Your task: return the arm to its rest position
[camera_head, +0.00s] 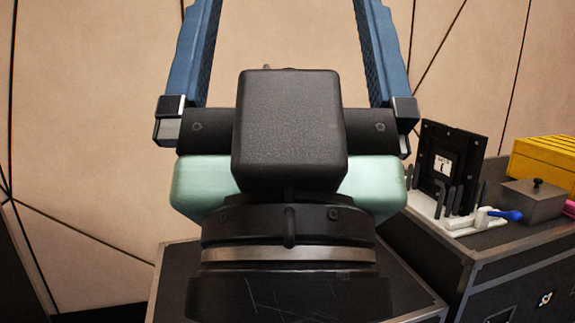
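My gripper (285,25) fills the middle of the view, seen from behind its dark wrist. Its two long blue fingers stand wide apart and run up out of the top of the frame, so their tips are hidden. Only the tan wall shows between the visible finger parts, with nothing held there. A pale mint-green body shows on both sides behind the dark wrist housing and seems to be part of my gripper. The arm is in front of a dark case (172,275) and hides much of its top.
At right, a second dark case (490,258) bears a black panel (448,160) with a white label, upright in a white holder with a blue-handled clamp (498,215). A grey knobbed box (533,202) and a yellow box (545,160) stand beside it. The tan wall (90,120) is behind.

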